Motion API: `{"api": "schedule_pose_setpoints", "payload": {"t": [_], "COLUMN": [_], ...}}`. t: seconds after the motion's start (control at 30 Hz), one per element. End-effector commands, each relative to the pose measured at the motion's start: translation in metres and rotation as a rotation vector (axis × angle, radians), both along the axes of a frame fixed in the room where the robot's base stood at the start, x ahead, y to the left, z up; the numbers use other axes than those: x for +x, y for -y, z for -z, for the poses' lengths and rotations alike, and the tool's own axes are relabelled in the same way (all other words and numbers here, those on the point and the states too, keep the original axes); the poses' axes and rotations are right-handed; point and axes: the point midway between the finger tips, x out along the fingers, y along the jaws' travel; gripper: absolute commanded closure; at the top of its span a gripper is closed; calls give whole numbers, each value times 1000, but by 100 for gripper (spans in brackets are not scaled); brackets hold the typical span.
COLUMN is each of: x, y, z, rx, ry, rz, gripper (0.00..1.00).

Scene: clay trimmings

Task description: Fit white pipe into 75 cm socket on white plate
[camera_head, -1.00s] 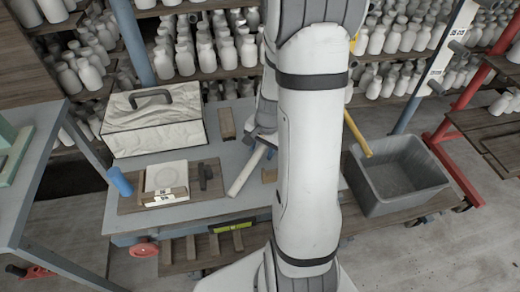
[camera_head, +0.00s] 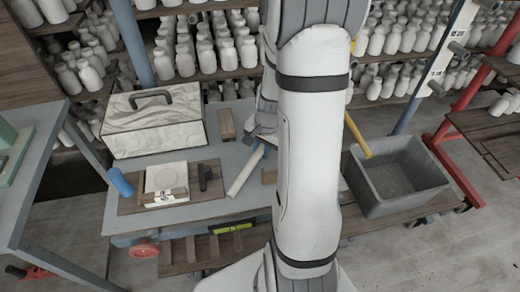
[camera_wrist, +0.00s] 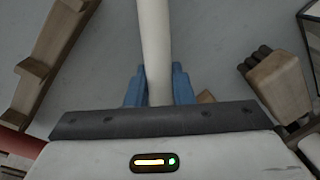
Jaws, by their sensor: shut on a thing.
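The white pipe (camera_head: 245,172) is a plain, pale tube held by my gripper (camera_head: 261,150) above the grey table, tilted with its free end toward the lower left. In the wrist view the pipe (camera_wrist: 154,40) runs up between the blue fingers of my gripper (camera_wrist: 158,90), which are shut on it. A tall, slanting white plate (camera_head: 447,58) stands at the upper right, apart from the pipe. It carries dark round sockets (camera_head: 458,49) and small labels too small to read. My arm hides part of the table and of the gripper.
A white box with a handle (camera_head: 153,119), a blue cylinder (camera_head: 120,181) and a wooden board (camera_head: 205,198) with a white slab (camera_head: 166,176) occupy the table's left. A grey bin (camera_head: 395,178) with a yellow handle stands right. Shelves of white bottles line the back.

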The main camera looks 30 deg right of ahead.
Motion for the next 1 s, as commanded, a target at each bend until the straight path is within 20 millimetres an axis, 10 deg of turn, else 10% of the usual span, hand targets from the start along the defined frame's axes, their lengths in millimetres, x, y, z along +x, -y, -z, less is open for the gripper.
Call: {"api": "schedule_pose_setpoints", "payload": {"t": [0.5, 1.0], "x": [1, 0], "y": [1, 2], "z": [-89, -98], "rx": [-3, -1], "ry": [5, 2], "rz": [1, 4], "gripper": [100, 100]}}
